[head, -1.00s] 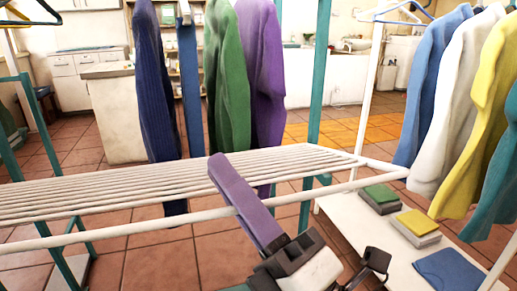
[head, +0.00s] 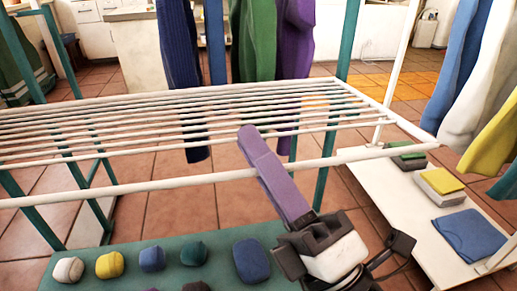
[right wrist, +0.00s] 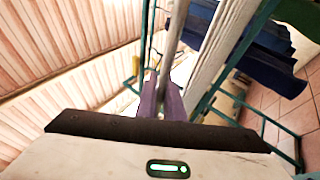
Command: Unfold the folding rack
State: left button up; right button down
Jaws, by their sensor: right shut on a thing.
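The folding rack (head: 150,133), a frame of several thin white bars, lies spread out almost level across the head view. Its white front rail (head: 120,187) runs from the left edge to a corner at the right. My right gripper (head: 250,145) has long purple fingers and is shut on this front rail, right of its middle. In the right wrist view, the purple fingers (right wrist: 160,103) close around a pale bar that runs away upward. My left gripper is in neither view.
Dark blue, green and purple garments (head: 255,40) hang behind the rack. More clothes hang at the right above a low white shelf (head: 385,190) with folded cloths. A green surface below (head: 215,255) holds several rolled items. Teal posts (head: 346,40) stand close by.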

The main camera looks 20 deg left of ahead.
jog(key=c, duration=2.2)
grip_release()
jog(key=shift+s+r+n+g+y, duration=0.3)
jog(key=shift+s+r+y, duration=0.1)
jog(key=shift+s+r, duration=0.25)
jog(key=shift+s+d, duration=0.1)
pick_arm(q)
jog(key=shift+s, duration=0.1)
pick_arm(e)
jog(key=shift+f, duration=0.1)
jog(key=shift+d+f, duration=0.25)
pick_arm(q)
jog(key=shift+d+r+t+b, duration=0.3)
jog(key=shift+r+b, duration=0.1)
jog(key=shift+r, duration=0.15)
pick_arm(e)
jog(key=v, duration=0.9)
jog(key=shift+s+d+f, duration=0.1)
jog(key=shift+s+d, duration=0.1)
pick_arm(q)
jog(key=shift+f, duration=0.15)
